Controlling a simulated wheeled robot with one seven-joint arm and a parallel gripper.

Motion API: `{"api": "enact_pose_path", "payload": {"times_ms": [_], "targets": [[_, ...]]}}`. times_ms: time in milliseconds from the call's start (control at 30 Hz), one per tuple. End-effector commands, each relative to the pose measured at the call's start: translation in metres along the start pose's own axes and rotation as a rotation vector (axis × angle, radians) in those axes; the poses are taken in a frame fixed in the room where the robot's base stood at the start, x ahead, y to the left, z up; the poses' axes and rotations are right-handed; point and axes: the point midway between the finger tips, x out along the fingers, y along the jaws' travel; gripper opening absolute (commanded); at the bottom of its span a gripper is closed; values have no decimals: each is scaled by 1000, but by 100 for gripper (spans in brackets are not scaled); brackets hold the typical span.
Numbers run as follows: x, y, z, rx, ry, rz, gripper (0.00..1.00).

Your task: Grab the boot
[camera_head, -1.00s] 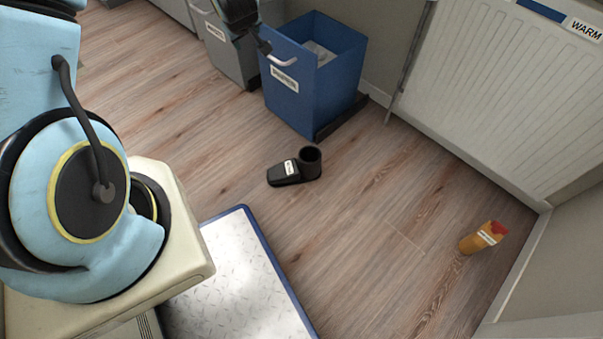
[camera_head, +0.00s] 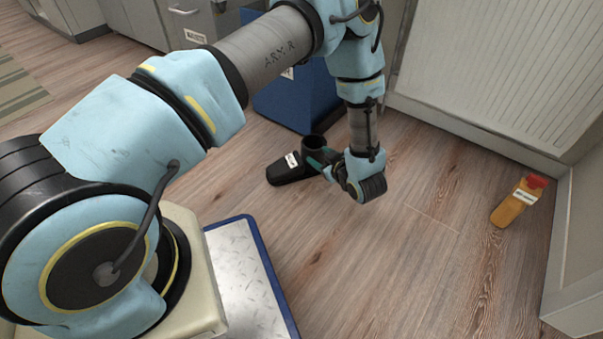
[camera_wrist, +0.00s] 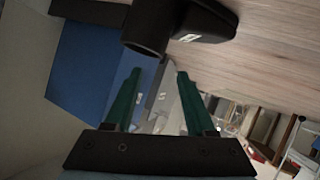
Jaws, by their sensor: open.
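The black boot (camera_head: 285,170) stands on the wooden floor, its toe to the left and its open shaft to the right, with a white label on it. My gripper (camera_head: 319,163) is open, low beside the shaft on its right side. In the wrist view the boot (camera_wrist: 208,24) shows at the top, with the shaft just beyond the tips of my two green fingers (camera_wrist: 159,74). I see nothing between the fingers. Part of the shaft is hidden by my gripper in the head view, and I cannot tell whether a finger touches it.
A blue bin (camera_head: 292,104) stands close behind the boot, partly hidden by my arm. A white radiator (camera_head: 490,75) is on the wall at the right. Open floor lies right of my gripper.

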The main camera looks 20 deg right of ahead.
Motion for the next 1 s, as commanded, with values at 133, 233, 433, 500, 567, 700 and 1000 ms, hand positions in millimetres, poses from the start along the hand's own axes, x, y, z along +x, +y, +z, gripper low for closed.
{"api": "enact_pose_path", "payload": {"times_ms": [133, 233, 433, 500, 567, 700, 1000], "targets": [[24, -1, 1, -3, 3, -2, 55], [39, -1, 1, -3, 1, -1, 55], [53, 0, 0, -1, -1, 1, 55], [59, 0, 0, -2, -1, 1, 55], [66, -1, 1, -2, 0, -1, 55], [85, -1, 1, -3, 1, 0, 55], [102, 1, -4, 0, -1, 1, 55]]}}
